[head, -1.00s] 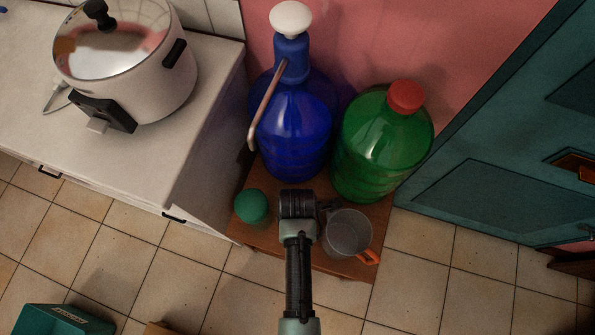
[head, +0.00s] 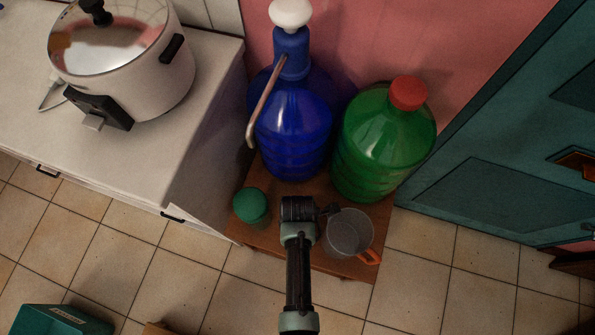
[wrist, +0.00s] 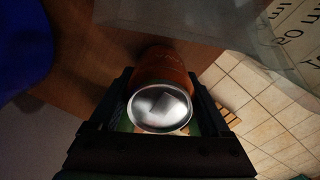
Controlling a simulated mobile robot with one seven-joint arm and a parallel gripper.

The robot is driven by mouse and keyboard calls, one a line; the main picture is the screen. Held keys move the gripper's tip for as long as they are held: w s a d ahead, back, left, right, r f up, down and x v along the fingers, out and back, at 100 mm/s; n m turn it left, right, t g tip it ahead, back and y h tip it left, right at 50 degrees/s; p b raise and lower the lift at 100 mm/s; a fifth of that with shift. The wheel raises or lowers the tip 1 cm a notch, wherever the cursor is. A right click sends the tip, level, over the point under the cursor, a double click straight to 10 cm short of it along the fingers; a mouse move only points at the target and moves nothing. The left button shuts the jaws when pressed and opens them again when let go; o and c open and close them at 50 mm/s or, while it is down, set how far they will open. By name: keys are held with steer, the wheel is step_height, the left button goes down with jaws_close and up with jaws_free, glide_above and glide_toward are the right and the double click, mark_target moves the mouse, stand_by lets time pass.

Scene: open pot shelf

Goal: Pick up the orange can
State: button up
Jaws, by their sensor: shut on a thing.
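The orange can (wrist: 160,66) shows in the wrist view, with its silver end (wrist: 160,108) towards the camera. It sits between the two fingers of my gripper (wrist: 160,84), which is shut on it. In the head view my gripper (head: 299,210) is over the small brown wooden stand (head: 335,268), and the can is hidden beneath it. Whether the can touches the wood cannot be told.
A clear jug with an orange handle (head: 350,233) stands close on the right. A green-lidded jar (head: 250,205) is on the left. Behind stand a large blue bottle (head: 293,135) and a green bottle (head: 385,150). A white counter with a pot (head: 135,65) is at left.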

steer(key=shift+c, duration=1.3)
steer(key=shift+r, duration=0.1)
